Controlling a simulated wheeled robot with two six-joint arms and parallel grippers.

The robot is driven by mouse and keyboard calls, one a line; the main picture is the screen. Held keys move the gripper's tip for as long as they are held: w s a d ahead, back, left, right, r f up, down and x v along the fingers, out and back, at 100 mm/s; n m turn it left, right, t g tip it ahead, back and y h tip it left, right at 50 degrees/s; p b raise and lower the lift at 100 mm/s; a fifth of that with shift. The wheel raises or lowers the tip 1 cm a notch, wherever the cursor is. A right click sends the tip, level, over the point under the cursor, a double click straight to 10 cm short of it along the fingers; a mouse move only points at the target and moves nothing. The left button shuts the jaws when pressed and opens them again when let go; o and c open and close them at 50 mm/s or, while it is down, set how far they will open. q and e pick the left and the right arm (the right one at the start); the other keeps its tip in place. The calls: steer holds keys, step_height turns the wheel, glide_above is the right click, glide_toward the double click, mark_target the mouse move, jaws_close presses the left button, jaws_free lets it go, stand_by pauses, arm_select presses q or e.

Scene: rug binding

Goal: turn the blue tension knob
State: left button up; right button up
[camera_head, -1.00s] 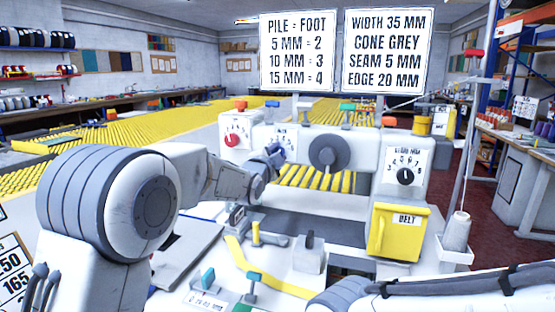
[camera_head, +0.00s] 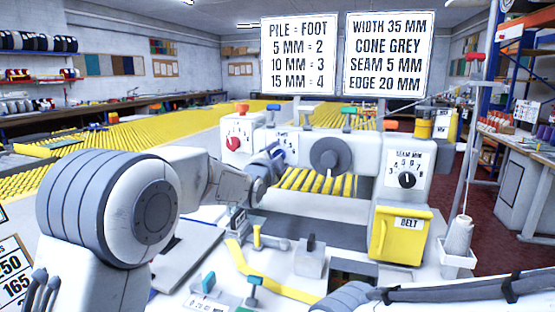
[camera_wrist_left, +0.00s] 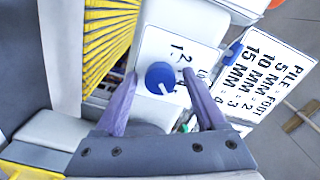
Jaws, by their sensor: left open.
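The blue tension knob (camera_wrist_left: 160,77) shows in the left wrist view as a round knob with a white mark, on a white dial plate (camera_wrist_left: 176,50) with printed numbers. My left gripper (camera_wrist_left: 160,84) is open, one finger on each side of the knob. I cannot tell whether either finger touches it. In the head view my left gripper (camera_head: 275,160) is at the machine's front, close against the left dial plate (camera_head: 287,142), and covers the knob. My right arm crosses the bottom right of the head view, with its gripper not visible.
A red knob (camera_head: 234,143) is left of my left gripper, and a large grey handwheel (camera_head: 328,156) is to its right. A black seam knob (camera_head: 407,180) and a yellow belt box (camera_head: 399,234) stand farther right. A grey block (camera_head: 310,257) sits on the bed below.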

arm_select(q)
steer(key=b+v, duration=0.1)
steer(key=v, duration=0.9)
steer(key=shift+s, duration=0.2)
steer(key=s+d+f+n+g+y, duration=0.15)
steer(key=s+f+g, duration=0.25)
steer(key=s+f, duration=0.4)
steer(key=s+d+f+n+g, duration=0.25)
steer(key=s+f+g, duration=0.25)
steer(key=s+f, duration=0.25)
steer(key=s+a+f+n+g+y, duration=0.1)
steer(key=s+a+f+n+g, duration=0.15)
steer(key=s, duration=0.55)
steer(key=s+a+f+n+g+y, duration=0.1)
steer(key=s+a+f+g, duration=0.2)
steer(key=s, duration=0.5)
steer(key=s+a+f+n+g+y, duration=0.1)
steer(key=s+f+n+g, duration=0.2)
steer(key=s, duration=0.5)
step_height(320, 180, up, 18)
steer(key=p, duration=1.8)
steer(key=shift+s+d+m, duration=0.2)
steer(key=shift+m, duration=0.25)
